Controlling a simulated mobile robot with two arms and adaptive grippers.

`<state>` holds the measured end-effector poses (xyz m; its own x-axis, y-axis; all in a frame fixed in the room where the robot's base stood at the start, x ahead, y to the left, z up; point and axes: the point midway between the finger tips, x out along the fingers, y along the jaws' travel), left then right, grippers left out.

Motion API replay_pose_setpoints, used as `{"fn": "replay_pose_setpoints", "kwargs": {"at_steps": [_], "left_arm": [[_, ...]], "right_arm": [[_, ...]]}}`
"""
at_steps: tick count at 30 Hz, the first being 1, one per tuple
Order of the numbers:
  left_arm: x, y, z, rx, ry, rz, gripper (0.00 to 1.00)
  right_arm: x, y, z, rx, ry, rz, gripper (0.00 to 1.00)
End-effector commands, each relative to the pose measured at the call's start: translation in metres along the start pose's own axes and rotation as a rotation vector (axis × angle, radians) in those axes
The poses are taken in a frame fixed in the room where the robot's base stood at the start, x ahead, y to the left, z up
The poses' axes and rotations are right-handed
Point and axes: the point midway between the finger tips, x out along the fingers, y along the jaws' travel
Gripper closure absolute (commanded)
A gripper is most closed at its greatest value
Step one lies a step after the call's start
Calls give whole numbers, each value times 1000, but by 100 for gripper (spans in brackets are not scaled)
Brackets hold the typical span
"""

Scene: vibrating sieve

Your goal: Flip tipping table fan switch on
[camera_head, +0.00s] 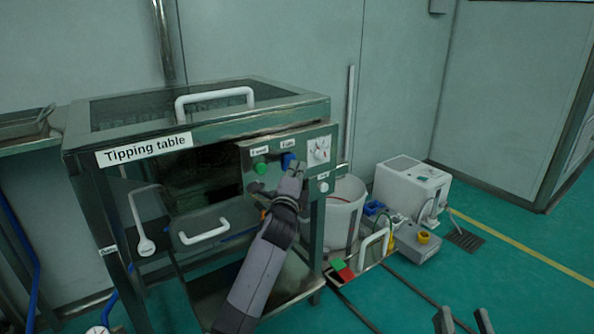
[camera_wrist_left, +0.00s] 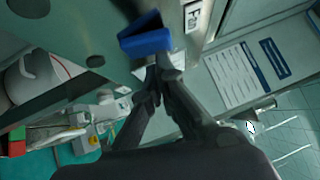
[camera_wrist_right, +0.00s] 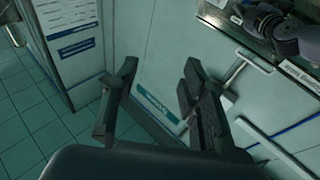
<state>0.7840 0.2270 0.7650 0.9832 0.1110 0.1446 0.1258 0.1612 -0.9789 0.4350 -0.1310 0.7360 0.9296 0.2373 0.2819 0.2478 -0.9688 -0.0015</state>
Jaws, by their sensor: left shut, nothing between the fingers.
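The tipping table (camera_head: 190,140) is a metal cabinet with a control panel (camera_head: 247,155) on its front right. The blue switch also shows large in the left wrist view (camera_wrist_left: 146,38), tilted out from the panel. My left gripper (camera_head: 295,168) is shut and empty, its fingertips close beside the blue switch; contact cannot be told. My right gripper (camera_head: 463,316) is open and empty at the bottom right, far from the panel.
A white bucket (camera_head: 345,210) and a white machine (camera_head: 410,185) stand to the right. Open green floor lies further right.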

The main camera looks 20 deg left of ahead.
Motion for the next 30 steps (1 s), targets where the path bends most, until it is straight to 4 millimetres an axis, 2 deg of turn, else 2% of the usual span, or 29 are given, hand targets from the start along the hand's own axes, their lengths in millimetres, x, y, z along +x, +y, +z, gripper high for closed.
{"fn": "replay_pose_setpoints", "kwargs": {"at_steps": [8,14,18,24,30], "left_arm": [[2,-4,2,-23,1,24,100],[4,-5,4,-41,1,43,100],[5,-5,5,-55,1,57,100],[6,-5,6,-74,0,78,100],[5,-3,5,-74,1,76,100]], "right_arm": [[-12,8,50,-7,-298,17,60],[-36,14,87,-11,-533,31,60],[-58,18,109,-11,-698,41,60],[-94,23,134,-10,-917,56,60],[-93,23,135,-10,-905,55,60]]}}
